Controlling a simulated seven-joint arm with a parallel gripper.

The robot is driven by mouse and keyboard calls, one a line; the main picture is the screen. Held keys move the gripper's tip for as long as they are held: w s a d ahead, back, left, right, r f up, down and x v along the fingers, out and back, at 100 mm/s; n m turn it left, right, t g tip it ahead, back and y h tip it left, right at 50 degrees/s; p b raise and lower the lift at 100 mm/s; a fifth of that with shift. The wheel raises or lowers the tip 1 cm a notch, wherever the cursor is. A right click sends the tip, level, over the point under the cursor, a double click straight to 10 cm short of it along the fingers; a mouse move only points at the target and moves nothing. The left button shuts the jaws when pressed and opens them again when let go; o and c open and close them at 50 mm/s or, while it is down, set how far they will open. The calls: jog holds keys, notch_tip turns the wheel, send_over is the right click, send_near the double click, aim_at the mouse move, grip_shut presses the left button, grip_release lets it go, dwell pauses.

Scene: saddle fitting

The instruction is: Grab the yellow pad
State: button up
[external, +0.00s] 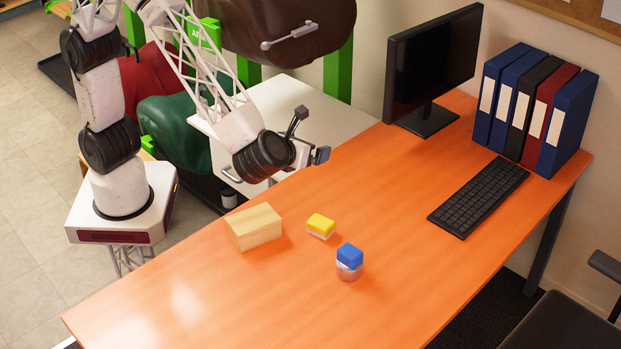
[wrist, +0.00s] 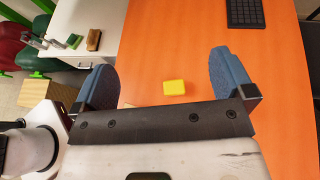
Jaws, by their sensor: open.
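The yellow pad (external: 321,223) is a small block with a yellow top and a pale lower part, lying on the orange table (external: 230,310). In the wrist view the yellow pad (wrist: 174,87) shows ahead of the gripper's base, between the two blue fingers in the picture. My gripper (external: 306,136) is above the table's far edge, up and to the left of the pad in the external view. It also shows in the wrist view (wrist: 168,78) with its fingers wide apart and nothing between them. It does not touch the pad.
A wooden block (external: 254,228) lies left of the pad. A blue cube (external: 350,255) sits on a round metallic base to its lower right. A keyboard (external: 478,197), a monitor (external: 430,65) and several binders (external: 535,110) stand farther right. The table's front area is clear.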

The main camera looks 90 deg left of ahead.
send_near(321, 221)
jog(key=shift+x, duration=1.1)
jog(key=shift+x, duration=1.35)
jog(key=shift+f, duration=0.1)
jog(key=shift+x, duration=2.55)
jog(key=c, duration=0.9)
jog(key=shift+c, duration=0.2)
jog(key=shift+r, duration=4.95)
